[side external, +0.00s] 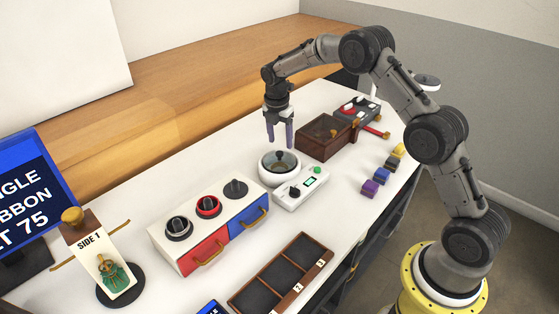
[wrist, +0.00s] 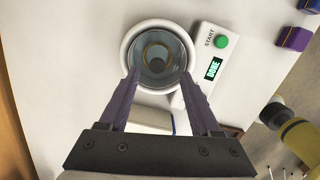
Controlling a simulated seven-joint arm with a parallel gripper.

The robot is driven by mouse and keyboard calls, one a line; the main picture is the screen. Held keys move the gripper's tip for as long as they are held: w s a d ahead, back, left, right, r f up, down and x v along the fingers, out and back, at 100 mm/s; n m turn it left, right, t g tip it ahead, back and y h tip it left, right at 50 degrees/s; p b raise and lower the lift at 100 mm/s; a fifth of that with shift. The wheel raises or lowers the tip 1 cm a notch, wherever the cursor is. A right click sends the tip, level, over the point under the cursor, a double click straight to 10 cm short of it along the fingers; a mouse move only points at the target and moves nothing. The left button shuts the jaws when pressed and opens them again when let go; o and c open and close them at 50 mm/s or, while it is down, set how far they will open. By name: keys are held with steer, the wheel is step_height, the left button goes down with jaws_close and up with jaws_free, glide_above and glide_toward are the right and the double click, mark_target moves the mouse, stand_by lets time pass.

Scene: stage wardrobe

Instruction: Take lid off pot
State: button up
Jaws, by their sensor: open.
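The pot (side external: 278,171) is a round white vessel on the white table, near its back edge. It also shows in the wrist view (wrist: 128,50). A glassy dark lid (side external: 285,160) sits on it, with a small ring-like knob at its centre; the lid also shows in the wrist view (wrist: 160,72). My gripper (side external: 279,145) points down just above the lid, its two purple fingers apart and empty. In the wrist view my gripper (wrist: 158,75) has its fingertips on either side of the lid. I cannot tell whether they touch it.
A white control box (side external: 300,188) with a green START button and a display reading DONE stands right beside the pot. A brown box (side external: 322,140) is behind, right. A drawer unit with knobs (side external: 215,235) is at front left. Coloured blocks (side external: 378,178) lie right.

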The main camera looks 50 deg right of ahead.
mark_target(279, 153)
steer(key=f, duration=0.4)
steer(key=shift+w+f, duration=0.2)
steer(key=shift+f, duration=0.15)
steer(key=shift+c, duration=0.2)
jaws_close()
